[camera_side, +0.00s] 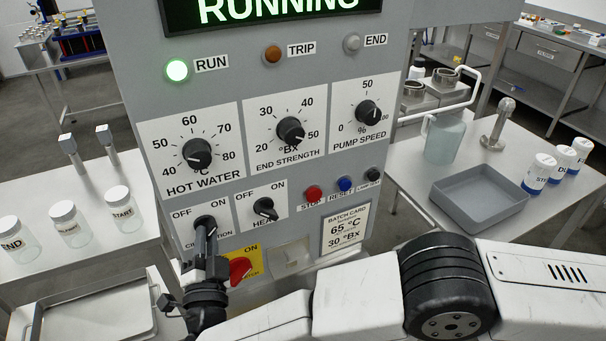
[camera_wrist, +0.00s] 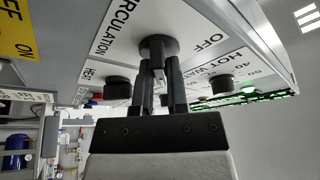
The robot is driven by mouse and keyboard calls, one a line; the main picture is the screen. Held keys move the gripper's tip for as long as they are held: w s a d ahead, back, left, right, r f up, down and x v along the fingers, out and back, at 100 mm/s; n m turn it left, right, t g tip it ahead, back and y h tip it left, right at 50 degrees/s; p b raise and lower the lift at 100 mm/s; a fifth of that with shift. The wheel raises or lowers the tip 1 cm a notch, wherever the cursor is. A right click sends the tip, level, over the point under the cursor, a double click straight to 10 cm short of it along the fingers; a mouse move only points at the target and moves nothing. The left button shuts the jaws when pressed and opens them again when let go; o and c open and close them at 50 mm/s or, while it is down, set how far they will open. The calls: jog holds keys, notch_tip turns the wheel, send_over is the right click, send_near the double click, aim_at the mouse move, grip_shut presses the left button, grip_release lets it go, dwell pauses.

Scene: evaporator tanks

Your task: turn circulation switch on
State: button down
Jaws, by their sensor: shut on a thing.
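The circulation switch (camera_side: 204,223) is a black rotary knob at the lower left of the grey panel, with OFF at its left and ON at its right. My gripper (camera_side: 207,240) is at the switch, its fingers shut on the knob's grip. In the wrist view the black knob (camera_wrist: 157,46) meets the panel, and the two fingers of my gripper (camera_wrist: 160,75) close around its handle. The fingers partly cover the knob and its CIRCULATION label, so I cannot tell exactly where it points.
The heat switch (camera_side: 265,208) sits just right of the circulation switch. Red, blue and black buttons (camera_side: 345,184) are farther right. The green RUN lamp (camera_side: 177,71) is lit. Side tables hold jars and a grey tray (camera_side: 480,205).

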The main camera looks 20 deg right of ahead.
jog(key=c, duration=0.6)
grip_release()
jog(key=shift+c, duration=0.2)
jog(key=v, duration=0.5)
notch_tip(320, 180, up, 7)
jog(key=shift+w+f, duration=0.1)
